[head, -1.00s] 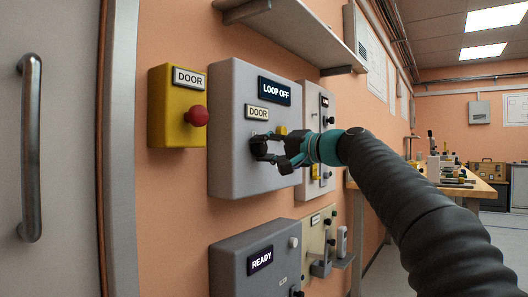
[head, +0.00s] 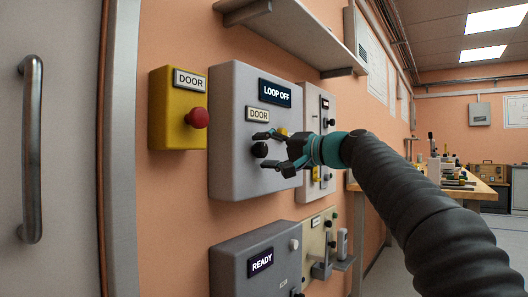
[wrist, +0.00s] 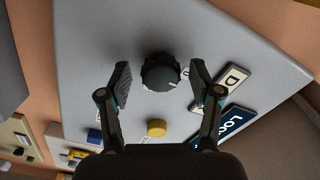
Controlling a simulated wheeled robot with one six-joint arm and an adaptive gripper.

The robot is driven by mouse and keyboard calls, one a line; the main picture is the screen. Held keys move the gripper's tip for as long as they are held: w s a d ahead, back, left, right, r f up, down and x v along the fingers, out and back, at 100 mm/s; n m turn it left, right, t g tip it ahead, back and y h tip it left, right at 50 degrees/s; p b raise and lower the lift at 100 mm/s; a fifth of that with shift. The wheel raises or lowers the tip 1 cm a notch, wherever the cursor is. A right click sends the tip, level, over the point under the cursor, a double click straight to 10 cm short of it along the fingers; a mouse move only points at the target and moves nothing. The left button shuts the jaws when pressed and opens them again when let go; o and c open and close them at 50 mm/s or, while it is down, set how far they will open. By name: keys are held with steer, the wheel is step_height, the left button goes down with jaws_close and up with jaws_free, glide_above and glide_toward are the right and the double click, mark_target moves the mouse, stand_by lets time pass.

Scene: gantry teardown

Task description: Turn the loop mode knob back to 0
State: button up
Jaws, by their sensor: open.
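The black round knob (head: 259,149) is on the front of a grey wall box (head: 232,170). The box's dark display (head: 275,92) reads LOOP OFF, and a DOOR label (head: 258,114) sits above the knob. My gripper (head: 267,151) is open in front of the knob, one finger above it and one below. In the wrist view the knob (wrist: 160,72) lies between the two spread fingertips (wrist: 160,78), with a gap on both sides. White scale marks show beside the knob, but their figures are too small or covered to read.
A yellow button (wrist: 157,128) is close to the knob. A yellow box with a red button (head: 196,117) is on the left. A shelf (head: 295,32) juts out above. A grey box reading READY (head: 260,261) is below.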

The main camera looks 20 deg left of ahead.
steer(key=v, duration=1.1)
steer(key=shift+d, duration=0.2)
steer(key=w+d+f+m+h, duration=0.2)
steer(key=w+f+h, duration=0.15)
steer(key=f, duration=0.85)
steer(key=s+d+f+m+h+p, duration=0.1)
steer(key=s+d+f+h, duration=0.2)
steer(key=f, duration=0.3)
steer(key=s+d+f+h+p, duration=0.1)
steer(key=s+d+f+h, duration=0.2)
steer(key=f, duration=0.4)
steer(key=s+d+f+n+g+h+p, duration=0.1)
steer(key=s+d+f+h+p, duration=0.15)
steer(key=s+d+f, duration=0.45)
steer(key=s+d+f+g+h+p, duration=0.1)
steer(key=s+d+f+h, duration=0.3)
steer(key=s, duration=0.6)
steer(key=s+d+t+h+p, duration=0.1)
steer(key=s+d+p, duration=0.3)
steer(key=s, duration=0.6)
steer(key=shift+d+n, duration=0.3)
steer(key=shift+d, duration=0.05)
steer(key=shift+r, duration=0.15)
